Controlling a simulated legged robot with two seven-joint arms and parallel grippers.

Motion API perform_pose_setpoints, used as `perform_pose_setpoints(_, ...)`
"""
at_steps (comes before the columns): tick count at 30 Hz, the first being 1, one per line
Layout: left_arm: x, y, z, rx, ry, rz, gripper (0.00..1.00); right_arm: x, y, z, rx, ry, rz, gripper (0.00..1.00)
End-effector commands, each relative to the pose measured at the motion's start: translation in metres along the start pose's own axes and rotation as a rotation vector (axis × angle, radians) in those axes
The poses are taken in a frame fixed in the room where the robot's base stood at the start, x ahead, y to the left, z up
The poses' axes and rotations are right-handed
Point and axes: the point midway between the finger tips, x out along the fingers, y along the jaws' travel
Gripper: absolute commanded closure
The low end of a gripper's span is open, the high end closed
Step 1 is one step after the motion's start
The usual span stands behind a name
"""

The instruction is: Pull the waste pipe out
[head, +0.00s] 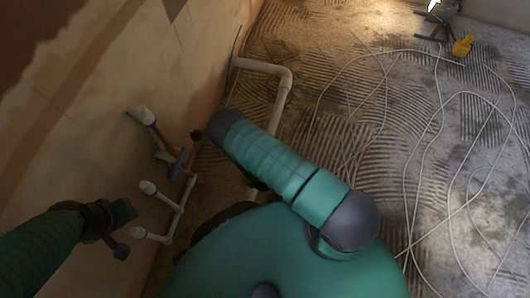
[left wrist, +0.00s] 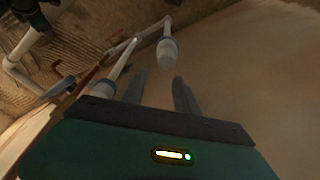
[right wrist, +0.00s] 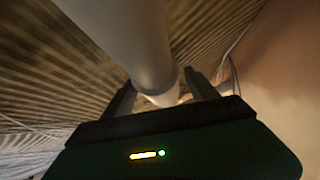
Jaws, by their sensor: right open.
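A thick white pipe, which looks like the waste pipe (head: 284,92), lies along the floor by the wall and bends at an elbow. My right forearm covers part of it in the head view. In the right wrist view a white pipe (right wrist: 135,40) runs down to between the fingers of my right gripper (right wrist: 162,92), which is open. I cannot tell whether they touch it. My left gripper (head: 126,232) is near the wall. In the left wrist view it (left wrist: 160,86) is open and empty, with a capped white pipe stub (left wrist: 168,50) just beyond its fingertips.
Several thinner white pipe stubs (head: 147,187) stick out of the wall, with a blue-handled valve (head: 177,165) among them. Loose pale cable (head: 408,160) loops over the ridged floor at right. A work lamp (head: 436,20) and a yellow object (head: 462,46) stand far back.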

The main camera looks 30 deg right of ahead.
Motion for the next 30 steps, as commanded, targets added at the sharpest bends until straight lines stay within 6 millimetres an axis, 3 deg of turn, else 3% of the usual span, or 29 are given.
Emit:
perform_pose_setpoints(4,-0.0008,0.0000,-0.0003,0.000,0.000,0.000,0.64,-0.0007,-0.0003,-0.0004,0.000,0.000,0.000,0.33)
perform_pose_setpoints(19,-0.0007,0.0000,-0.0003,0.000,0.000,0.000,0.64,-0.0008,-0.0001,0.0001,0.000,-0.001,0.000,0.98)
perform_pose_setpoints(30,-0.0034,0.0000,-0.0008,0.000,0.000,0.000,0.64,-0.0052,-0.0004,0.0040,0.000,-0.003,0.000,1.00)
